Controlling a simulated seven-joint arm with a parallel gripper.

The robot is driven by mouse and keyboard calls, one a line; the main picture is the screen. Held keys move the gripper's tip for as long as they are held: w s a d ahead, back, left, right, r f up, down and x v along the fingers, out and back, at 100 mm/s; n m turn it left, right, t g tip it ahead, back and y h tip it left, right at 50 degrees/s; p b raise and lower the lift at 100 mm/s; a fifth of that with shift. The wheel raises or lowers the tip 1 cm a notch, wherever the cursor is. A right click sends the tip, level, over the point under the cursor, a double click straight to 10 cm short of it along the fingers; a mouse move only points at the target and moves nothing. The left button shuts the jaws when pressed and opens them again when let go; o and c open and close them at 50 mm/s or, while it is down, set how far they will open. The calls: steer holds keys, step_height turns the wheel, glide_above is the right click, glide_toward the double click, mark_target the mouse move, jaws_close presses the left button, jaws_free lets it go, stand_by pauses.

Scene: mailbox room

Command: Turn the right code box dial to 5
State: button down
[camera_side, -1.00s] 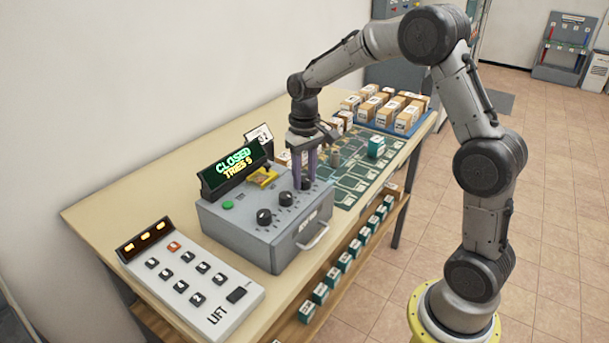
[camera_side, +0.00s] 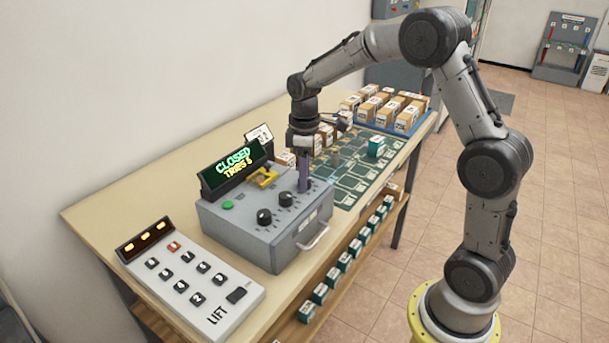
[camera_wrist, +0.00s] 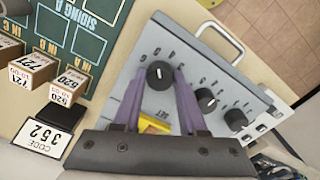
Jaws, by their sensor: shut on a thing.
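The grey code box (camera_side: 262,232) stands on the table, with a row of black dials on its sloped face. The right dial (camera_wrist: 160,73) lies between the purple fingers of my gripper (camera_wrist: 157,78) in the wrist view, and my gripper is shut on it. In the side view, my gripper (camera_side: 304,187) points down at this dial and its fingers hide it. The middle dial (camera_side: 286,198) and left dial (camera_side: 264,216) are free. A pale mark shows on the right dial, but I cannot read its number surely. The display (camera_side: 234,167) reads CLOSED, TRIES 5.
A card (camera_wrist: 40,137) reads CODE 352. A yellow piece (camera_side: 263,177) sits by the display. A LIFT keypad (camera_side: 190,280) stands at left. Small boxes (camera_wrist: 33,70) and a green sorting mat (camera_side: 350,180) lie beyond the code box.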

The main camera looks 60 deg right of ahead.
steer(key=shift+r+n, duration=0.1)
steer(key=shift+n, duration=0.2)
steer(key=shift+c, duration=2.3)
jaws_free()
step_height(320, 180, up, 14)
